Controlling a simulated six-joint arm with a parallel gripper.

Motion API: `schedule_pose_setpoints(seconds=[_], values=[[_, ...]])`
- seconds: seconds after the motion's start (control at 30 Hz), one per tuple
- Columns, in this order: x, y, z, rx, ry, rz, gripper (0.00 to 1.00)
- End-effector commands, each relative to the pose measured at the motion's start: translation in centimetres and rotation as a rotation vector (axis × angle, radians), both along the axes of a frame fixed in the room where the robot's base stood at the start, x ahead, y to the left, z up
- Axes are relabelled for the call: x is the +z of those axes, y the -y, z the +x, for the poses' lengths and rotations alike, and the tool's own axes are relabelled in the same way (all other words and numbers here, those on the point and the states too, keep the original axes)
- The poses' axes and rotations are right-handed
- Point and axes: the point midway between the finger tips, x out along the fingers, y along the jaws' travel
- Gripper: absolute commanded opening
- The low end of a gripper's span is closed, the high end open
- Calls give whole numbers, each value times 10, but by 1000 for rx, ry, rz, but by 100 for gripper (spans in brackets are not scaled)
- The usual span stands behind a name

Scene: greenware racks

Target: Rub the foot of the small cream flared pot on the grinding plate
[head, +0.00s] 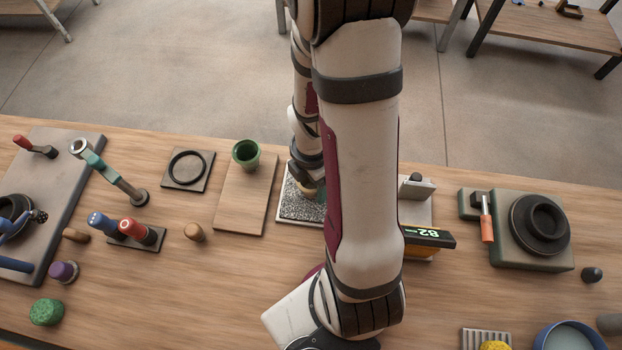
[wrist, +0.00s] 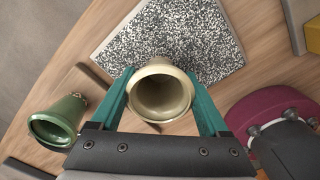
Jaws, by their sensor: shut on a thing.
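The small cream flared pot (wrist: 160,92) is between the teal fingers of my gripper (wrist: 159,75) in the wrist view, its wide mouth facing the camera. My gripper is shut on it. The grinding plate (wrist: 172,38) is a speckled black-and-white slab just beyond the pot in that view. In the head view the pot (head: 306,190) shows as a small cream patch over the plate (head: 300,209), mostly hidden by my arm. The pot's foot is hidden, so I cannot tell whether it touches the plate.
A green pot (head: 245,154) stands on a wooden board (head: 245,200) left of the plate; it also shows in the wrist view (wrist: 58,122). A scale with a lit display (head: 428,237) is right of my arm. A wooden knob (head: 194,232) stands at front left.

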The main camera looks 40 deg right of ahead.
Motion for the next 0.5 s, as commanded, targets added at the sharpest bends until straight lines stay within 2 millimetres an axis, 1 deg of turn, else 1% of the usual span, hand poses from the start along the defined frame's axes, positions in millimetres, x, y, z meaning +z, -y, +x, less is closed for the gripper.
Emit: schedule_pose_setpoints(seconds=[0.1,0.33,0.5], values=[[1,9,-9,-4,0,0,34],[1,17,-17,-3,0,0,34],[0,30,-30,-4,1,-1,34]])
